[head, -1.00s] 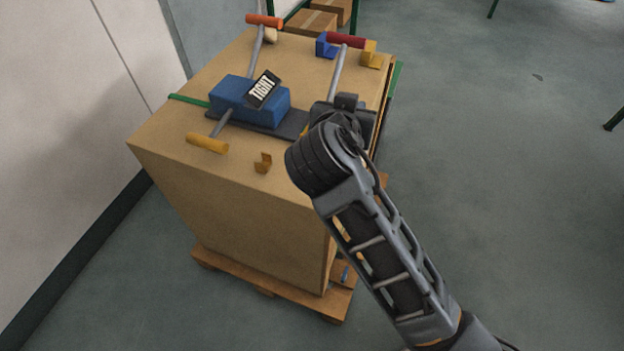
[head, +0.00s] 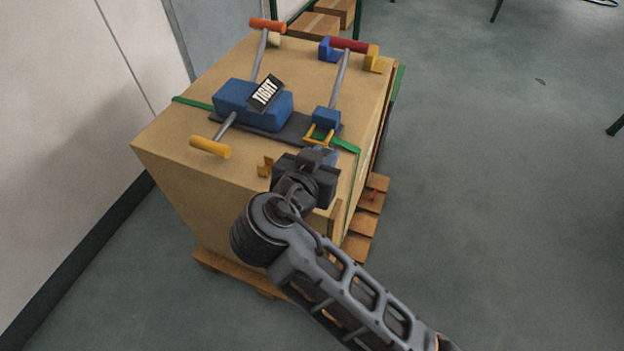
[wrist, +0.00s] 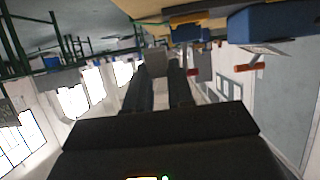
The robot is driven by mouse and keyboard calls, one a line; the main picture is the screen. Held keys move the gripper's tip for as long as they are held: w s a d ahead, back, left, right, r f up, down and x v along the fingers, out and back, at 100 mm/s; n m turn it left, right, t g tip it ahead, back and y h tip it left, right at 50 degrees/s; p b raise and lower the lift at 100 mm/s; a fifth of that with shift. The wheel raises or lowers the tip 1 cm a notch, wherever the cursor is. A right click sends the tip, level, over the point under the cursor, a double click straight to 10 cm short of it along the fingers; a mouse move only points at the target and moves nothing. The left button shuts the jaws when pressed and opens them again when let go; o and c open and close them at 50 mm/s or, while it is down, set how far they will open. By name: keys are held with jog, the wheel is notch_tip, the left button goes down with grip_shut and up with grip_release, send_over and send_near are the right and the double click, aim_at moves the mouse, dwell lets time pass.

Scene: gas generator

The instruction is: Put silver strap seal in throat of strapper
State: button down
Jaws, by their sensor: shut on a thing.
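The strapper (head: 232,98) lies on top of the carton, with a blue body, a dark base plate and a "TIGHT" label. Its throat end (head: 319,137), a yellow frame under a small blue block, faces my gripper. My gripper (head: 319,156) is just in front of that frame, near the carton's front right edge, apart from it as far as I can tell. In the wrist view the fingers (wrist: 157,78) are shut on a small grey piece, the silver strap seal (wrist: 155,62). In the head view the seal is too small to make out.
The carton (head: 200,190) stands on a wooden pallet (head: 360,240). A green strap (head: 347,146) runs over it. A brass-coloured clip (head: 265,167) lies left of my gripper. Blue (head: 327,48) and yellow (head: 376,64) pieces stand at the back.

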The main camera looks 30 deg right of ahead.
jog(key=shift+s+a+f, duration=0.1)
jog(key=shift+a+f, duration=0.3)
jog(key=shift+a, duration=0.2)
jog(key=shift+s+a+f, duration=0.1)
jog(key=shift+a+f, duration=0.25)
jog(key=shift+a, duration=0.25)
jog(key=shift+f, duration=1.75)
jog(key=shift+f, duration=0.15)
jog(key=c, duration=1)
grip_release()
jog(key=v, duration=0.7)
jog(key=shift+s+a+b, duration=0.25)
jog(key=shift+a+b, duration=0.05)
jog(key=shift+b, duration=0.1)
